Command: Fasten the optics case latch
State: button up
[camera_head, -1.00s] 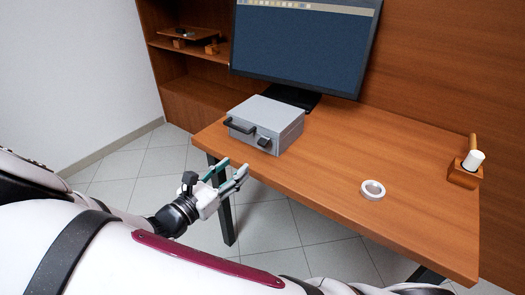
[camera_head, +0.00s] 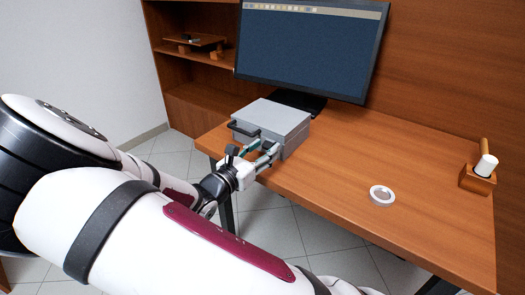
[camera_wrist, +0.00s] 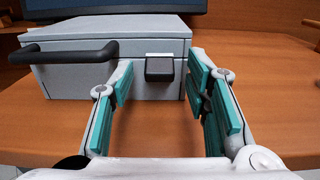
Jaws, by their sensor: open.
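The grey optics case (camera_head: 272,120) stands shut on the left part of the wooden table, with its lid down. In the wrist view the case (camera_wrist: 85,82) has a dark bar handle (camera_wrist: 65,54) at its front left. The black latch (camera_wrist: 159,68) sits on the front face, under a pale plate at the lid seam. My gripper (camera_head: 262,152) is open and empty in front of the case. In the wrist view its teal-padded fingers (camera_wrist: 160,85) stand to either side of the latch, apart from it. Whether the latch is engaged I cannot tell.
A monitor (camera_head: 308,45) stands behind the case. A white ring (camera_head: 382,195) lies on the table (camera_head: 350,150) to the right, and a wooden holder with a white cylinder (camera_head: 485,165) is at the far right. The table between is clear.

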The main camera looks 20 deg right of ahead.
grip_shut()
jog(key=shift+r+p, duration=0.1)
jog(key=shift+p, duration=0.2)
jog(key=shift+d+r+y+p, duration=0.1)
jog(key=shift+r+y+p, duration=0.2)
jog(key=shift+p, duration=0.6)
jog(key=g+p, duration=0.1)
jog(key=p, duration=0.1)
jog(key=y+p, duration=0.1)
jog(key=p, duration=0.1)
jog(key=shift+w+d+r+g+y, duration=0.2)
jog(key=shift+d+r+g+y, duration=0.1)
jog(key=shift+r+g, duration=0.1)
jog(key=shift+w+d+r+g+y+p, duration=0.15)
jog(key=shift+g+y+p, duration=0.15)
jog(key=shift+p, duration=0.6)
jog(key=shift+y+p, duration=0.4)
jog(key=shift+p, duration=0.15)
jog(key=shift+w, duration=0.1)
